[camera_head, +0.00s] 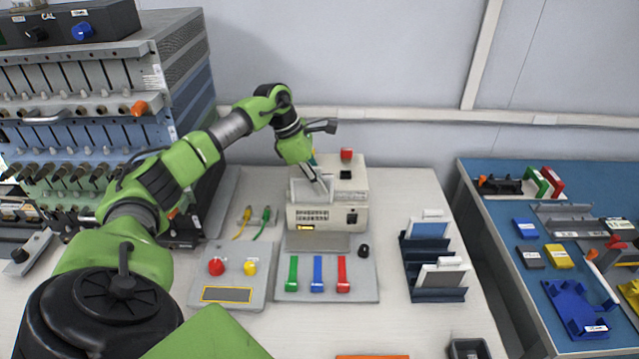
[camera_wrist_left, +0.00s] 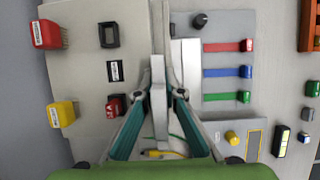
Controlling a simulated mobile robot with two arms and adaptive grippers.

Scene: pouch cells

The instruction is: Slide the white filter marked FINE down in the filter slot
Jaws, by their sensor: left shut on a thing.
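My left gripper (camera_head: 319,181) reaches down over the top of the beige box unit (camera_head: 345,215). It is shut on a pale, thin plate-like filter (camera_wrist_left: 158,85), seen edge-on between the fingers (camera_wrist_left: 160,97) in the left wrist view. In the head view a pale plate (camera_head: 303,190) stands at the box's top, partly behind the gripper. The slot itself is hidden, so I cannot tell how deep the filter sits. No FINE marking is readable on it. My right gripper is not in view.
A panel with green, blue and red levers (camera_head: 318,274) lies before the box. A red-and-yellow button box (camera_head: 228,268) stands left of it.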

